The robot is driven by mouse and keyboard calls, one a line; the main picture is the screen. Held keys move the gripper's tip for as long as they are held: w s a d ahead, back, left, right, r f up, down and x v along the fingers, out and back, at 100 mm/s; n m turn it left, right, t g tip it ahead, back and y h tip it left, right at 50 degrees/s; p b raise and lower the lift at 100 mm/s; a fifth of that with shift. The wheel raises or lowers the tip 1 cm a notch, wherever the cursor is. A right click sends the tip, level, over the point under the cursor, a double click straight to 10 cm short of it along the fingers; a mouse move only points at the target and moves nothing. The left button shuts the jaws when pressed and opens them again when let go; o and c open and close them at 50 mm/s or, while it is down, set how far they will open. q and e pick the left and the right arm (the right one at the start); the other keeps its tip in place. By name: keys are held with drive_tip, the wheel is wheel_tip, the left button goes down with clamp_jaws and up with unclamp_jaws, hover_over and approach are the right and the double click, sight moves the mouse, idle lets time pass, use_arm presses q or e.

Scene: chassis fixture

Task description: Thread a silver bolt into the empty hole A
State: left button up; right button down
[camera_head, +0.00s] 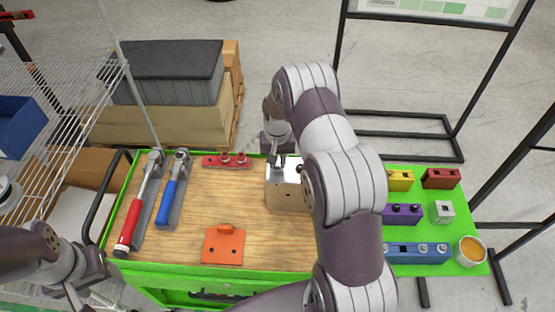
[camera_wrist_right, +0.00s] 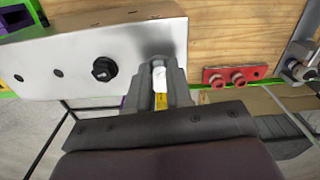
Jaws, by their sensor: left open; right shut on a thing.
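The metal chassis block (camera_head: 283,197) stands on the wooden bench top, and its silver top face (camera_wrist_right: 60,52) fills the upper left of the right wrist view. A black bolt (camera_wrist_right: 103,69) sits in that face, with small dark holes to its left. No letter labels are readable. My right gripper (camera_head: 279,160) points down over the block's top. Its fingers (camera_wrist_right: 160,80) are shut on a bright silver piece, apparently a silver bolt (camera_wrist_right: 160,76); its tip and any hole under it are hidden. My left gripper (camera_head: 76,294) is open and empty at the lower left, off the bench.
A blue holder (camera_head: 402,254) with silver bolts is at the right, near purple, yellow and dark red blocks. A red holder (camera_head: 222,163) is at the back. Two wrenches (camera_head: 140,205) lie left; an orange plate (camera_head: 223,247) lies in front. My right arm crosses the middle.

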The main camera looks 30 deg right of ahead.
drive_tip(key=m, duration=0.3)
drive_tip(key=f+m, duration=0.1)
drive_tip(key=shift+s+a+m, duration=0.15)
drive_tip(key=shift+s+m, duration=0.2)
drive_tip(key=shift+m, duration=0.05)
drive_tip(key=m, duration=0.9)
drive_tip(key=shift+f+m, duration=0.1)
drive_tip(key=shift+m, duration=0.2)
drive_tip(key=c, duration=1)
unclamp_jaws()
drive_tip(key=shift+o, duration=0.3)
drive_tip(key=shift+s+r, duration=0.2)
drive_tip(key=shift+w, duration=0.6)
wheel_tip(320, 180, up, 3)
drive_tip(key=shift+s+f+p, duration=0.1)
drive_tip(key=shift+p, duration=0.75)
use_arm(q)
drive_tip(key=shift+r, duration=0.55)
use_arm(e)
drive_tip(key=shift+f, duration=0.1)
